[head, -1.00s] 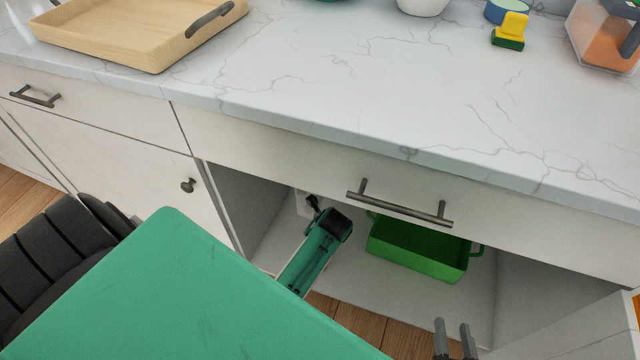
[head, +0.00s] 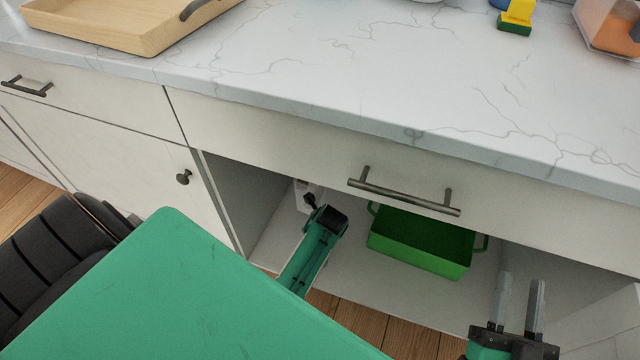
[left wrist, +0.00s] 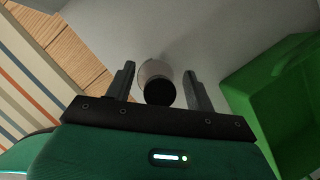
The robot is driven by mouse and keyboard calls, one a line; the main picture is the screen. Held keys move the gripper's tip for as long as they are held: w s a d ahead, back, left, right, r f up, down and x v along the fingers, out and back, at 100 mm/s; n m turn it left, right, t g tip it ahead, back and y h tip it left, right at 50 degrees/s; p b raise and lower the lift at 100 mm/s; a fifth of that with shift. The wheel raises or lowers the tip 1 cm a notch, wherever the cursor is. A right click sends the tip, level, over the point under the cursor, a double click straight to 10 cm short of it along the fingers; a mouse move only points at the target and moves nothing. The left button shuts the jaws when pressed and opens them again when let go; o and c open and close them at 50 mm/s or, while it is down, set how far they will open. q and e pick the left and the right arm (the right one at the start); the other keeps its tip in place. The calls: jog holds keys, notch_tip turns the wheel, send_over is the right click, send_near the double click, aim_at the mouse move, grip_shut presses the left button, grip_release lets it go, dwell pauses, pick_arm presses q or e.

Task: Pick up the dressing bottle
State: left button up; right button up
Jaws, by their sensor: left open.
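A pale bottle with a dark round cap, apparently the dressing bottle (left wrist: 155,70), stands inside the open lower cabinet. In the left wrist view it sits between the two spread fingers of my left gripper (left wrist: 159,74), with no clear grip on it. In the head view my left gripper (head: 318,207) is inside the cabinet, and a whitish shape beside it (head: 301,196) is probably the bottle, mostly hidden. My right gripper (head: 518,285) is at the lower right, in front of the cabinet, fingers apart and empty.
A green bin (head: 415,248) with handles stands in the cabinet right of my left gripper; it also shows in the left wrist view (left wrist: 245,100). A drawer with a bar handle (head: 405,192) is above the opening. The countertop (head: 330,80) holds a wooden tray (head: 150,40).

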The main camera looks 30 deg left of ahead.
pick_arm(q)
jog(key=shift+f, duration=0.1)
pick_arm(e)
jog(key=shift+d+r, duration=0.1)
jog(key=shift+r, duration=0.25)
pick_arm(q)
grip_shut()
dwell(0.3)
